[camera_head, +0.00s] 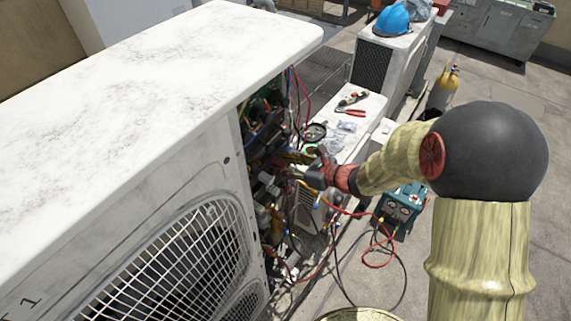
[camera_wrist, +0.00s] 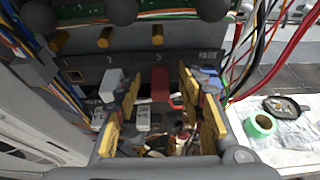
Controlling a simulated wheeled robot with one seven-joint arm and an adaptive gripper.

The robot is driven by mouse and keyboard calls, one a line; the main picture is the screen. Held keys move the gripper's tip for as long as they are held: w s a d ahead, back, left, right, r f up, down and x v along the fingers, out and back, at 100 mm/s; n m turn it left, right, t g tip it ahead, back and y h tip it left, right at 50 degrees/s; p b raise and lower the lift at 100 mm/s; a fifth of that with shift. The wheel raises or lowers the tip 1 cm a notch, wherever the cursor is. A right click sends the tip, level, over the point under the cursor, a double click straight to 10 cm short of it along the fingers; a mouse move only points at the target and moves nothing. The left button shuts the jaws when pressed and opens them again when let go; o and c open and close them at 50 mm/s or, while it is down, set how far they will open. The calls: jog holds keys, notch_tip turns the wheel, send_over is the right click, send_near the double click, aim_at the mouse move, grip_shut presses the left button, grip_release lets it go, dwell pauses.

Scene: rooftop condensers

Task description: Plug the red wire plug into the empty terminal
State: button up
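In the wrist view, the red plug (camera_wrist: 160,84) stands at the numbered terminal strip (camera_wrist: 90,76), between the tips of my gripper's yellow fingers (camera_wrist: 158,88). The fingers are apart, with a visible gap on each side of the plug. I cannot tell whether the plug is seated in a terminal. White plugs (camera_wrist: 111,84) show by the left finger and a blue-and-white plug (camera_wrist: 210,80) by the right finger. In the head view, my gripper (camera_head: 303,166) is at the open wiring side of the white condenser (camera_head: 150,90); the red plug cannot be made out there.
Loose wires hang on both sides of the strip, including red ones (camera_wrist: 290,50) at right. A white side surface (camera_head: 345,117) holds red-handled pliers (camera_head: 350,111) and a green tape roll (camera_wrist: 259,124). A teal gauge unit (camera_head: 402,208) stands on the floor.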

jog(key=shift+c, duration=1)
jog(key=c, duration=0.7)
grip_shut()
